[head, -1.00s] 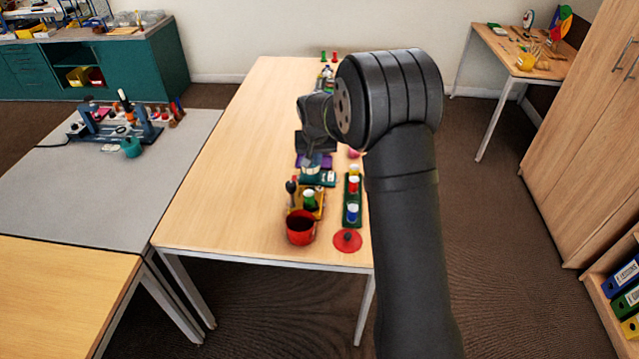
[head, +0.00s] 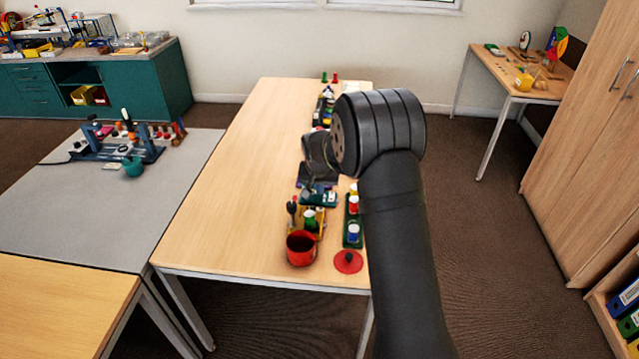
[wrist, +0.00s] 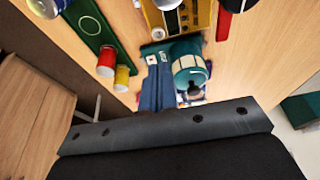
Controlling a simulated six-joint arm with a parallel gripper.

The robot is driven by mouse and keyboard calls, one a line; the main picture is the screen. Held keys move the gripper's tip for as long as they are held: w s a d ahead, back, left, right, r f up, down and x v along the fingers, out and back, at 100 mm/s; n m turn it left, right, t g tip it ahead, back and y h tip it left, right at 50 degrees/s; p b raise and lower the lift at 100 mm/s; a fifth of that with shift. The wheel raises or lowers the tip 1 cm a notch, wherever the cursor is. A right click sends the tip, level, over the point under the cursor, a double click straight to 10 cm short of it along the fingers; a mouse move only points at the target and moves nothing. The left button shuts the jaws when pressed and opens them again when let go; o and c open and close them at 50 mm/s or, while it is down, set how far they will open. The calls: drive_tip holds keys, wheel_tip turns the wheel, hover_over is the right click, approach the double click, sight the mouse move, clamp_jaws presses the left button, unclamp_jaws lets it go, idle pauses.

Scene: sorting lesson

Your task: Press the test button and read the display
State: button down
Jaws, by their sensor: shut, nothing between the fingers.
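A teal device (head: 322,199) stands on the wooden table under my gripper. In the wrist view its teal base (wrist: 154,47) carries a small pale spot near the fingertips, and a rounded teal and white part (wrist: 188,66) stands beside it. I cannot make out which part is the test button, and no display reading is legible. My gripper (wrist: 158,62) is shut and empty, with its blue-grey fingers side by side over the base. I cannot tell whether the tips touch it. In the head view my arm and wrist hide much of the device.
A yellow tray (head: 320,229) and a red cup (head: 301,249) stand nearer the table's front edge. A green strip with coloured cylinders (head: 353,222) and a red lid (head: 348,262) lie to their right. The table's left half (head: 240,180) is clear.

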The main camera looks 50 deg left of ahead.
sight(321, 210)
drive_tip(key=x, duration=0.7)
drive_tip(key=shift+s+d+f, duration=0.25)
drive_tip(key=shift+s+d, duration=0.05)
drive_tip(key=shift+f, duration=0.5)
drive_tip(key=shift+f, duration=0.75)
drive_tip(key=shift+s+d+f, duration=0.1)
drive_tip(key=shift+d+f, duration=0.05)
drive_tip(key=shift+f, duration=0.2)
drive_tip(key=shift+r, duration=0.4)
drive_tip(key=w+a+v, duration=0.1)
drive_tip(key=v, duration=1.3)
drive_tip(key=shift+a+r, duration=0.2)
drive_tip(key=shift+r, duration=0.15)
